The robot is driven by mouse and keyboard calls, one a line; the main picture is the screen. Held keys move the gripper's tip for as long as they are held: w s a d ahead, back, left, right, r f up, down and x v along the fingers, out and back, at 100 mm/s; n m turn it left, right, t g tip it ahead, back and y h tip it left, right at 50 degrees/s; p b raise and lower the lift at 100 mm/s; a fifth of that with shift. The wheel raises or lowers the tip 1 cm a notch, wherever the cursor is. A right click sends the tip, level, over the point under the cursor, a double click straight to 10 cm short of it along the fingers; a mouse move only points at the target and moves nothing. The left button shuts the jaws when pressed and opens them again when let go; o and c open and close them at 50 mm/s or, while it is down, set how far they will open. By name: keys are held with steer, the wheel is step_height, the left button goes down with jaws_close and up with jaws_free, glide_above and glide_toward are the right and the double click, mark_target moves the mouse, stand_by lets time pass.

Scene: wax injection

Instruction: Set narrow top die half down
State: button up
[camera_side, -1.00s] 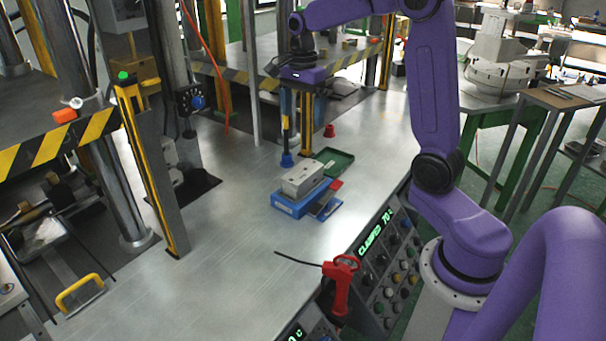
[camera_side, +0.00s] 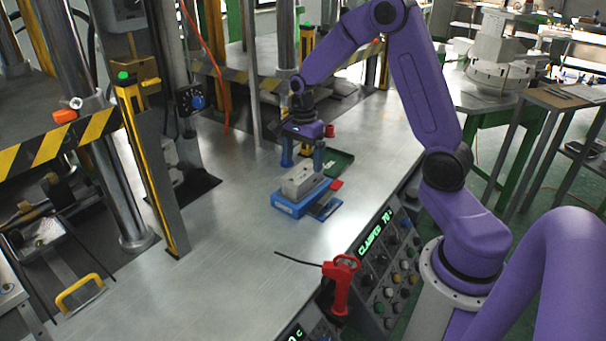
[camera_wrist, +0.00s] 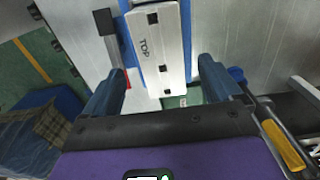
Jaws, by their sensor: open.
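The narrow top die half is a pale metal block (camera_side: 300,182) lying on a blue base (camera_side: 293,207) on the steel table. In the wrist view the block (camera_wrist: 155,45), marked TOP, shows small dark square holes, with blue along its left edge. My gripper (camera_side: 303,165) is open and empty, just above and behind the block in the side view. In the wrist view my two fingers (camera_wrist: 161,68) stand apart, one on each side of the block's near end, and I see no contact. The block's underside is hidden.
A green tray (camera_side: 342,160) lies behind the block, and a red cup (camera_side: 330,131) stands farther back. A small blue and grey piece (camera_side: 326,208) lies beside the base. A red-handled tool (camera_side: 341,285) is at the front edge. The table to the left is clear.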

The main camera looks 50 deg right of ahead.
mark_target(303, 171)
steer(key=shift+w+d+f, duration=0.1)
steer(key=shift+d+f, duration=0.05)
steer(key=shift+f, duration=1.65)
steer(key=c, duration=1.6)
steer(key=shift+o, duration=0.2)
steer(key=shift+r, duration=0.15)
